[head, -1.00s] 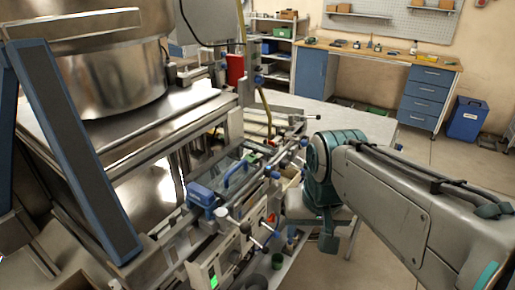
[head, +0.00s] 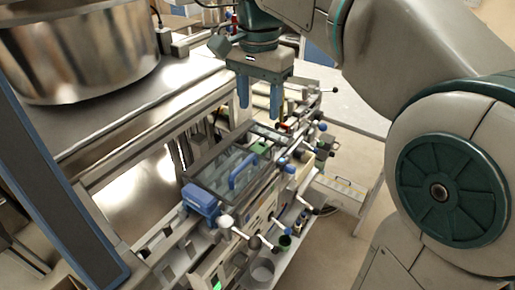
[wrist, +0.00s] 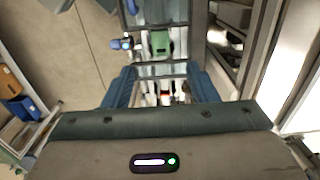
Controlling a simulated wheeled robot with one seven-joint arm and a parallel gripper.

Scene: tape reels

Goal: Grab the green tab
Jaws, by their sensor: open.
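The green tab (head: 260,147) is a small green block at the far end of a clear-lidded case (head: 215,168) on the bench. In the wrist view the green tab (wrist: 160,43) lies ahead of the fingertips, roughly centred between them. My gripper (head: 261,104) points down above the far end of the case, with its two blue fingers apart and nothing held. In the wrist view my gripper (wrist: 160,75) shows a finger on each side, apart from the tab. The exact height gap to the tab is hard to tell.
A blue handle (head: 243,172) stands up from the case's lid. Knobbed levers (head: 254,242) stick out along the bench's front side. A large steel pot (head: 80,50) stands at the left. A green cup (head: 285,242) sits low in front.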

